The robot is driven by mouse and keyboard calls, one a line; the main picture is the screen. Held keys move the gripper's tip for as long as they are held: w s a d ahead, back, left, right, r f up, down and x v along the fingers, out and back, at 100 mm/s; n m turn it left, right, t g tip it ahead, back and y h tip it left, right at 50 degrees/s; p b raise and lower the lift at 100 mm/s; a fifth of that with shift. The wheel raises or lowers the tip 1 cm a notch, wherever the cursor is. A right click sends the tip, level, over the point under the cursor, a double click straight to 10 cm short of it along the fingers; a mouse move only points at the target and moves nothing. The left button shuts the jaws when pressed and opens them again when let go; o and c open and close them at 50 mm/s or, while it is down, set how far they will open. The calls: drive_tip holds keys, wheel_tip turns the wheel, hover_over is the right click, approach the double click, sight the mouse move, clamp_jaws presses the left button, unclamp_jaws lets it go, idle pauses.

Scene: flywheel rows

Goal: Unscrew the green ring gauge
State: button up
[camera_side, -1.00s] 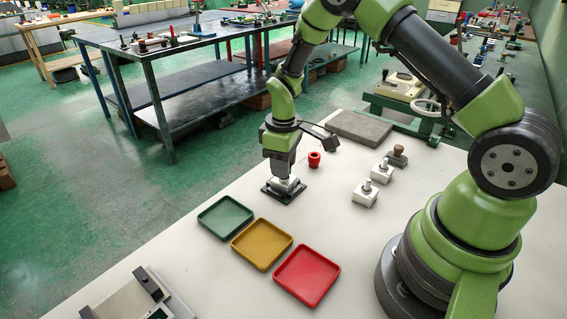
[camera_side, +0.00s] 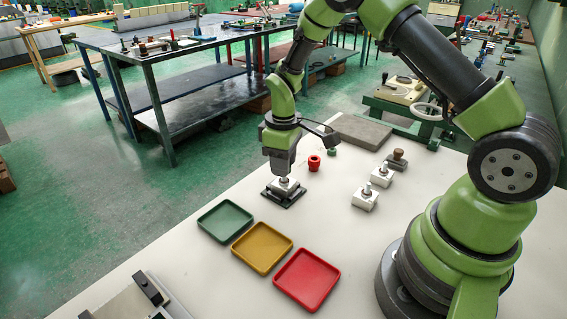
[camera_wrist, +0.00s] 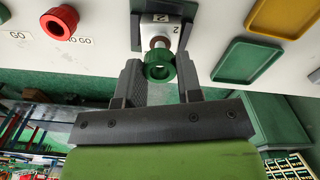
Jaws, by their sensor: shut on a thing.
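The green ring gauge (camera_wrist: 160,66) sits between the fingers of my gripper (camera_wrist: 160,84) in the wrist view, and the gripper is shut on it. Just beyond it is a metal shaft on a white block (camera_wrist: 168,33) marked 2; I cannot tell whether the ring still touches the shaft. In the side view my gripper (camera_side: 281,174) points straight down, above the white block (camera_side: 285,186) on its dark base plate (camera_side: 283,200). The ring is not clear in that view.
A red ring (camera_side: 314,163) and a small green piece (camera_side: 332,152) stand behind to the right. Two white blocks with shafts (camera_side: 366,197) (camera_side: 382,175) stand further right. Green (camera_side: 225,220), yellow (camera_side: 262,247) and red (camera_side: 306,279) trays lie in front.

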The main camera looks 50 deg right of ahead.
drive_tip(key=shift+r, duration=1.6)
